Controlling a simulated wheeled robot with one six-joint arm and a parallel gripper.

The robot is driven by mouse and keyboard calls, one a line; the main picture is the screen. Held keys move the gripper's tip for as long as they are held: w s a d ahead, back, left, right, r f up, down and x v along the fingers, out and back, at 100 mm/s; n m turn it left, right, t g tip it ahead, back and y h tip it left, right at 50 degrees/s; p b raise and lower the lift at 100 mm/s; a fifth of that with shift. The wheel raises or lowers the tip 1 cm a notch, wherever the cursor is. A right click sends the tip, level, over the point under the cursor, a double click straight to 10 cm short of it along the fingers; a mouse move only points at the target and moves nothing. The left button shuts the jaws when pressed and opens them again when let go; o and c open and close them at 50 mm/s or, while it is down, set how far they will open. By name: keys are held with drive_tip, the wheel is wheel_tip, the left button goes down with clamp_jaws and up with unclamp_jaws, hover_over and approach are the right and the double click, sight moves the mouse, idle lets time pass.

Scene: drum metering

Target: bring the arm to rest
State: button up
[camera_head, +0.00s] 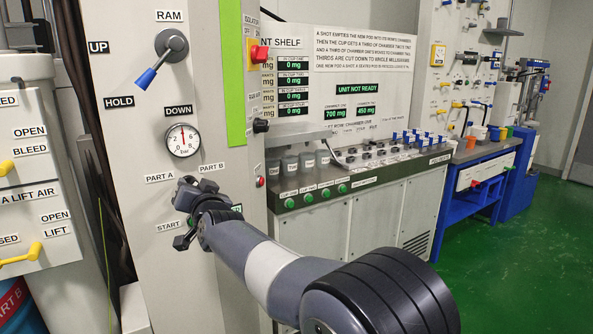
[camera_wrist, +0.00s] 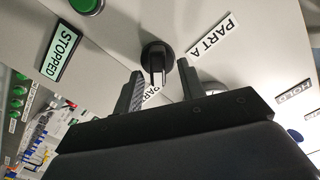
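My gripper (camera_head: 186,212) is in front of the grey upright panel (camera_head: 120,60), close to its PART A, PART B and START labels. In the wrist view my gripper (camera_wrist: 160,72) has its two dark fingers apart, with nothing held between them. A black selector knob (camera_wrist: 156,56) shows beyond the fingertips, between the PART A and PART B labels, with visible gaps on both sides. In the head view my gripper hides that knob. My arm reaches in from the lower right.
Above are a pressure gauge (camera_head: 182,140) and the blue-tipped RAM lever (camera_head: 160,60), which angles down-left. A cabinet with yellow handles (camera_head: 30,253) stands at left. At right are a metering shelf (camera_head: 345,170) and a blue bench (camera_head: 470,205). Green floor (camera_head: 520,270) is clear at lower right.

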drive_tip(key=n+p, duration=0.4)
drive_tip(key=p, duration=0.1)
drive_tip(key=n+p, duration=0.9)
drive_tip(key=p, duration=0.1)
drive_tip(key=shift+s+a+n, duration=0.15)
drive_tip(key=shift+a+n, duration=0.1)
drive_tip(key=shift+n, duration=0.15)
drive_tip(key=shift+f+p, duration=0.2)
drive_tip(key=shift+p, duration=0.1)
